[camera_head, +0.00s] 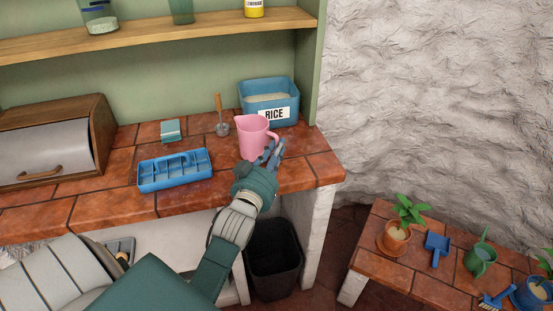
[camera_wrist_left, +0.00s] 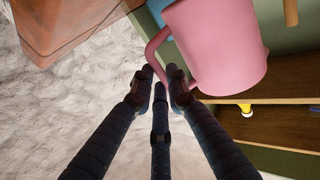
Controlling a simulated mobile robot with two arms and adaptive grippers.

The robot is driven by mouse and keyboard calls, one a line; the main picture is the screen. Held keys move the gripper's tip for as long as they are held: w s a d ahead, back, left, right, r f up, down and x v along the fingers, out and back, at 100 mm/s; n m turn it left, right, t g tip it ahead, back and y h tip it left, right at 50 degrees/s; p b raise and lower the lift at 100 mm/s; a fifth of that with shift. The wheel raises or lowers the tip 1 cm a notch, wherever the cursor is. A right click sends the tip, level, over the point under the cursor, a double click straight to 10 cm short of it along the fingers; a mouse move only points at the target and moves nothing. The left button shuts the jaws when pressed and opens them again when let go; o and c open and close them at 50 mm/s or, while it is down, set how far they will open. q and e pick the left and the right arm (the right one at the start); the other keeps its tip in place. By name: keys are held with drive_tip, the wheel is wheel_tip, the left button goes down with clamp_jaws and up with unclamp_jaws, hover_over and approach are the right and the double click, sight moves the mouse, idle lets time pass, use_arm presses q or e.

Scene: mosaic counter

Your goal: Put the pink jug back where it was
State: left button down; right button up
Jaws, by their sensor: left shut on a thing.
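The pink jug (camera_head: 253,139) is upright at the right part of the tiled counter, in front of the blue rice bin. Its handle is on the right side, toward my gripper. My left gripper (camera_head: 272,151) is shut on the jug's handle. In the left wrist view the jug (camera_wrist_left: 222,45) fills the top, and the fingertips (camera_wrist_left: 163,78) close around its handle. I cannot tell whether the jug's base touches the counter. My right gripper is not in view.
The blue rice bin (camera_head: 268,101) stands right behind the jug. A scoop with a wooden handle (camera_head: 219,110), a blue divided tray (camera_head: 175,170) and a small teal box (camera_head: 170,130) are to the left. A wooden bread box (camera_head: 50,140) stands further left.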

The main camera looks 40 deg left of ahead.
use_arm(q)
wheel_tip(320, 180, down, 3)
drive_tip(key=shift+r, duration=0.15)
drive_tip(key=shift+f, duration=0.35)
drive_tip(key=c, duration=1.7)
unclamp_jaws()
drive_tip(key=shift+f, duration=0.15)
drive_tip(key=shift+r, duration=0.25)
drive_tip(key=b+v, duration=0.2)
drive_tip(key=v, duration=1)
drive_tip(key=shift+f, duration=0.1)
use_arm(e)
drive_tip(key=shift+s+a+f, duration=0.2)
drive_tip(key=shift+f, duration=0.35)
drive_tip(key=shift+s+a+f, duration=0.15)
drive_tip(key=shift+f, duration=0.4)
